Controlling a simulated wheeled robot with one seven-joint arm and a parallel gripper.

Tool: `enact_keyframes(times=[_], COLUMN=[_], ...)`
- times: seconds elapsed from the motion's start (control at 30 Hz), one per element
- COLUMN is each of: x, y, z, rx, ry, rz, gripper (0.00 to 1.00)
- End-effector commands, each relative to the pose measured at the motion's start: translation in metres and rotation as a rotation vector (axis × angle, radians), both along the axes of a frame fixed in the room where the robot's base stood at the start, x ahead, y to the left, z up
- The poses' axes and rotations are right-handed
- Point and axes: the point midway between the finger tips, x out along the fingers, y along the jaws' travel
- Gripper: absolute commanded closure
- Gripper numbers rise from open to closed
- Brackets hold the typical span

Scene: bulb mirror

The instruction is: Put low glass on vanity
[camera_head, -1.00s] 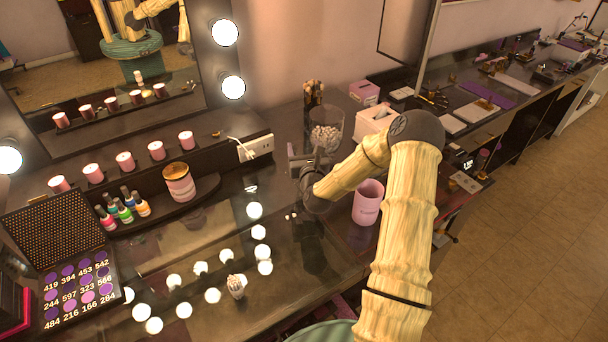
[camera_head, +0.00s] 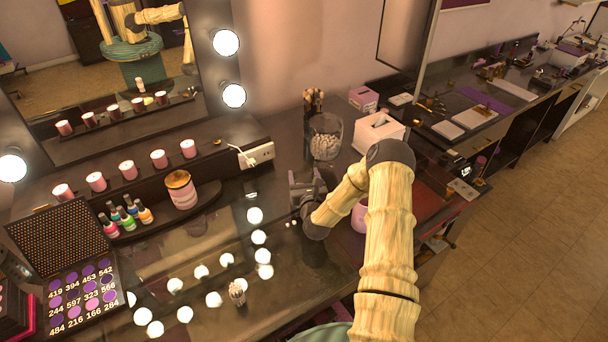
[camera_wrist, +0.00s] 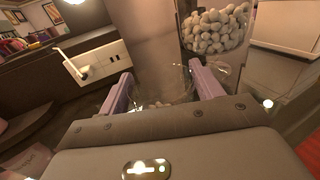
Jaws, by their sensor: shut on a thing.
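My gripper (camera_head: 306,188) is low over the dark glossy vanity top (camera_head: 285,290), in front of the cotton-ball jar. In the wrist view its two purple fingers (camera_wrist: 162,90) stand apart, closed on a clear low glass (camera_wrist: 160,97). The glass is see-through and only faintly outlined between the fingers. In the head view my gripper and arm mostly hide it, and I cannot tell whether its base touches the vanity.
The jar of cotton balls (camera_head: 325,138) stands just behind my gripper; it also shows in the wrist view (camera_wrist: 215,30). A pink cup (camera_head: 358,214) is partly hidden by my arm. A tissue box (camera_head: 379,132), socket strip (camera_head: 256,155), candle jar (camera_head: 181,188) and small stick holder (camera_head: 237,293) are nearby.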

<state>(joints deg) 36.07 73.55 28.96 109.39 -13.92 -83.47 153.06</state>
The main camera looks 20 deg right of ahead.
Motion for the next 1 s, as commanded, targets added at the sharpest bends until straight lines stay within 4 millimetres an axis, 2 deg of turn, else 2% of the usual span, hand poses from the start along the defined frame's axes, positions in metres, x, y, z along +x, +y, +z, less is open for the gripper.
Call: enact_keyframes(times=[0.33, 0.37, 0.43, 0.47, 0.83, 1.0], x=[0.000, 0.000, 0.000, 0.000, 0.000, -0.013], y=[0.000, 0.000, 0.000, 0.000, 0.000, 0.003], z=[-0.003, -0.002, -0.002, -0.002, 0.002, -0.002], rx=[0.000, -0.001, -0.001, -0.001, 0.000, 0.000], ry=[-0.002, -0.001, -0.001, -0.001, -0.001, 0.000], rz=[0.000, 0.000, 0.000, 0.000, 0.000, 0.000], gripper=[0.61, 0.29, 0.15, 0.13, 0.13, 0.13])
